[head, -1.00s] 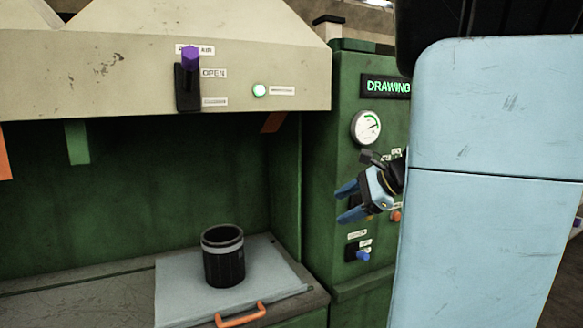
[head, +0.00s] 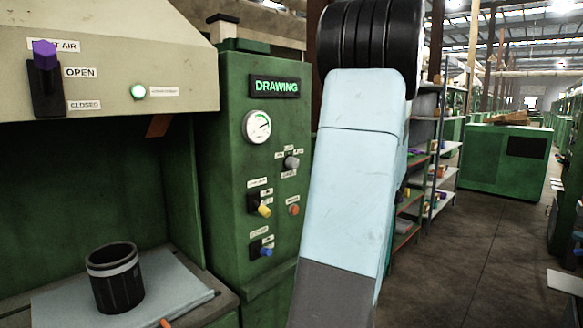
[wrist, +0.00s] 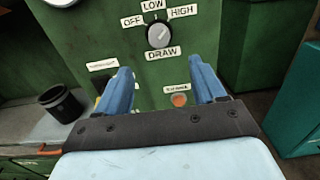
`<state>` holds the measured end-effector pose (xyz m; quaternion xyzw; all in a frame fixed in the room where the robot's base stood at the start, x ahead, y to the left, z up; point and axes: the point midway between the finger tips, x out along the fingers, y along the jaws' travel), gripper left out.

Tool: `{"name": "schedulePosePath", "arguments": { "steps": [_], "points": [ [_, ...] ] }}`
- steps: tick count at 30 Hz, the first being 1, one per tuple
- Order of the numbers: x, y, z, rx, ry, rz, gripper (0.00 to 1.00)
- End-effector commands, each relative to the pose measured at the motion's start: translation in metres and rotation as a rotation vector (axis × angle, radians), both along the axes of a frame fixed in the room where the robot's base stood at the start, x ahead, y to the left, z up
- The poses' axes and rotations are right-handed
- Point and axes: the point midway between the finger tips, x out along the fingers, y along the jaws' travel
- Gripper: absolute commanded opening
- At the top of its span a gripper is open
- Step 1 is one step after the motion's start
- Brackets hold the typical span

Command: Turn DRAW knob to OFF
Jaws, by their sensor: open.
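The DRAW knob (wrist: 159,36) is a round grey knob on the green panel in the wrist view, with OFF, LOW and HIGH labels around its top. Its mark seems to point up and right, toward HIGH, but it is small. The knob also shows in the head view (head: 291,162), left of my arm. My gripper (wrist: 158,76) is open and empty, its two blue fingers spread below the knob in the picture, apart from it. In the head view my gripper is hidden.
Below the DRAW knob are a red-orange button (head: 294,210), a yellow switch (head: 264,210) and a blue switch (head: 266,251). A black cup (head: 115,282) stands on a grey tray at the left. Shelves (head: 412,200) and open floor (head: 470,260) lie to the right.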

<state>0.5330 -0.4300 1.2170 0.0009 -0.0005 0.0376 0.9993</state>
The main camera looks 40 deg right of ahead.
Motion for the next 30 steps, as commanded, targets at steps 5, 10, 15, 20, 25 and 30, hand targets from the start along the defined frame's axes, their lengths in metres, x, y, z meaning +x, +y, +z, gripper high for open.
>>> {"name": "schedulePosePath", "arguments": {
  "steps": [5, 10, 15, 20, 25, 30],
  "points": [
    [0.031, 0.003, 0.0, 0.0, 0.0, 0.004, 0.69],
    [0.061, 0.006, 0.0, -0.001, 0.0, 0.005, 0.69],
    [0.089, 0.008, 0.0, -0.002, 0.0, 0.004, 0.69],
    [0.109, 0.01, 0.0, -0.001, 0.001, 0.003, 0.69],
    [0.12, 0.011, 0.0, -0.001, 0.001, 0.004, 0.69],
    [0.123, 0.011, 0.0, -0.002, 0.002, 0.003, 0.69]
  ]
}}
